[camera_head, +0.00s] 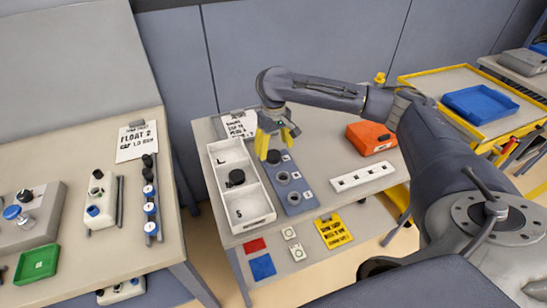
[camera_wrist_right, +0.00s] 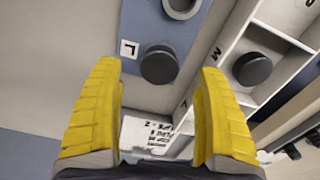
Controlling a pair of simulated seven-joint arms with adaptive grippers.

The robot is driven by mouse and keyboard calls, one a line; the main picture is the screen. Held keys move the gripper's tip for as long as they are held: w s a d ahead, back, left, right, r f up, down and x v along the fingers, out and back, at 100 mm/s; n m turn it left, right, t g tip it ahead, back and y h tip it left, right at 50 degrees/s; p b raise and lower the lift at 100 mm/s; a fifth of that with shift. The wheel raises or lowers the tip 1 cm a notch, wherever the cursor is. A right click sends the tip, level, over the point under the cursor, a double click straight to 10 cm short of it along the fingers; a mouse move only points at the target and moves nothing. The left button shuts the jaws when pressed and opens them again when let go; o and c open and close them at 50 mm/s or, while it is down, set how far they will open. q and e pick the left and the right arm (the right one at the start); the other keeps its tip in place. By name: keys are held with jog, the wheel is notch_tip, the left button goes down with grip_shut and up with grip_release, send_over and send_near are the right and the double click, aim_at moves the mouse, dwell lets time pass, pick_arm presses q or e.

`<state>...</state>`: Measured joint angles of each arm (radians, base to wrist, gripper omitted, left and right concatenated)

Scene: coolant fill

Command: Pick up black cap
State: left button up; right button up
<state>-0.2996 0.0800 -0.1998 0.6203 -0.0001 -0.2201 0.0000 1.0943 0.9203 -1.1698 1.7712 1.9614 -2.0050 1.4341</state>
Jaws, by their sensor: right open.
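My right gripper (camera_head: 275,145) is open and empty, with yellow fingers pointing down over the far end of the blue-grey plate (camera_head: 299,200). A round black cap (camera_head: 273,157) sits on that plate, just by the fingers. In the right wrist view this black cap (camera_wrist_right: 158,64) lies between the fingertips in the picture, beside an "L" label; no contact shows. A second black cap (camera_head: 236,177) sits in the middle compartment of the white tray (camera_head: 262,217); it also shows in the right wrist view (camera_wrist_right: 252,68). My left gripper is out of view.
The plate has two open rings (camera_head: 283,178) nearer the front. A white strip with holes (camera_head: 361,177) and an orange box (camera_head: 370,138) lie to the right. A note card (camera_head: 238,124) stands behind the tray. A gap separates the left table (camera_head: 75,160).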

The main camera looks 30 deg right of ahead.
aim_at(274, 155)
jog(key=shift+f, duration=2)
jog(key=shift+c, duration=0.2)
jog(key=c, duration=1.1)
jog(key=shift+c, duration=0.4)
jog(key=shift+r, duration=0.1)
